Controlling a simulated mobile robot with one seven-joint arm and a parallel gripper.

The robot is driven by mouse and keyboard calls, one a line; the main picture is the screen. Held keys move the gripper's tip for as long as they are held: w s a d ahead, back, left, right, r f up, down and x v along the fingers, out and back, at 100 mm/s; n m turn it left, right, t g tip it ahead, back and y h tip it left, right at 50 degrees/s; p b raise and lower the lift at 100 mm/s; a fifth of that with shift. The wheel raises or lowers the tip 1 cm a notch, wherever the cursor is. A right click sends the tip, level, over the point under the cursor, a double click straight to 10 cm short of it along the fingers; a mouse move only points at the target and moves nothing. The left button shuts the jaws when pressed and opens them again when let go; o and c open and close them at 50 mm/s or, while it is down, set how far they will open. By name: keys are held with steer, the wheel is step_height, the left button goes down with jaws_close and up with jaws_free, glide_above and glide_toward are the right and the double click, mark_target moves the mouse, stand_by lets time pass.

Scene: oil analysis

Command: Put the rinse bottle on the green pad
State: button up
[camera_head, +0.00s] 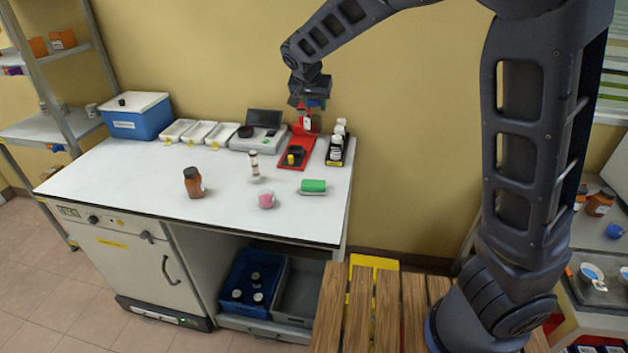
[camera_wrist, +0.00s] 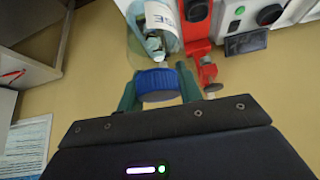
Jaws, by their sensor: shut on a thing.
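The bottle (camera_wrist: 136,46) is translucent with a white label, partly cut off by the frame's top edge. In the head view the bottle (camera_head: 307,124) shows small below my gripper, against red parts; whether its base touches anything is unclear. A green pad-like item (camera_head: 313,186) lies near the bench's front right, apart from the bottle.
White trays (camera_head: 200,132) line the back.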

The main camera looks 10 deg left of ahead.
step_height(320, 180, down, 20)
steer(key=shift+r, duration=0.1)
stand_by(0.5)
steer(key=o, duration=1.1)
steer(key=shift+c, duration=0.2)
steer(key=v, duration=1.2)
